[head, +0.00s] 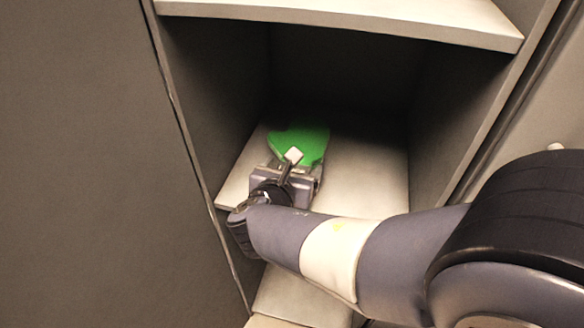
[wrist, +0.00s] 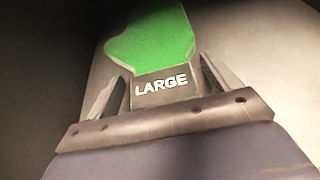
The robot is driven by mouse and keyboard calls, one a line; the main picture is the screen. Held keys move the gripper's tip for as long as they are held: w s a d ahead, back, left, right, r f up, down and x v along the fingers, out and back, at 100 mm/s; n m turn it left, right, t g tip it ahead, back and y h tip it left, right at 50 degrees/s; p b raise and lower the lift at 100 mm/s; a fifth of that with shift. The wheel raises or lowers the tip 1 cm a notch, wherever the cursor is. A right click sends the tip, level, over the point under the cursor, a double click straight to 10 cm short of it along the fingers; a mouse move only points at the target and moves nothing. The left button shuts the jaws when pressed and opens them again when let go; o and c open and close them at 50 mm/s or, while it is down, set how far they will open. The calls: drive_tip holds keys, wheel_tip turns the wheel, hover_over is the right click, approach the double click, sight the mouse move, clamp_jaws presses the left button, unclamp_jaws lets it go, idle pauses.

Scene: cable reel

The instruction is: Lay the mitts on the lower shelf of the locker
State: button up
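The mitts (head: 300,142) are bright green and lie on the pale lower shelf (head: 367,185) inside the locker, green end toward the back. In the wrist view the green part (wrist: 152,38) leads down to a dark cuff (wrist: 163,84) marked LARGE. My gripper (head: 290,172) is low over the shelf at the near end of the mitts. In the wrist view its two fingers (wrist: 165,82) stand on either side of the cuff. I cannot tell whether they press on it or stand slightly apart. My gripper hides part of the near end in the head view.
The upper shelf (head: 350,20) crosses above my gripper. Dark locker walls stand left (head: 222,90) and right (head: 455,95) of the compartment. The lower shelf is bare to the right of the mitts. My arm enters from the lower right.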

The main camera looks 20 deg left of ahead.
drive_tip(key=shift+r, duration=0.1)
drive_tip(key=shift+r, duration=0.2)
drive_tip(key=p+v, duration=0.2)
drive_tip(key=v, duration=1)
drive_tip(key=shift+p, duration=0.4)
drive_tip(key=shift+d+f, duration=0.1)
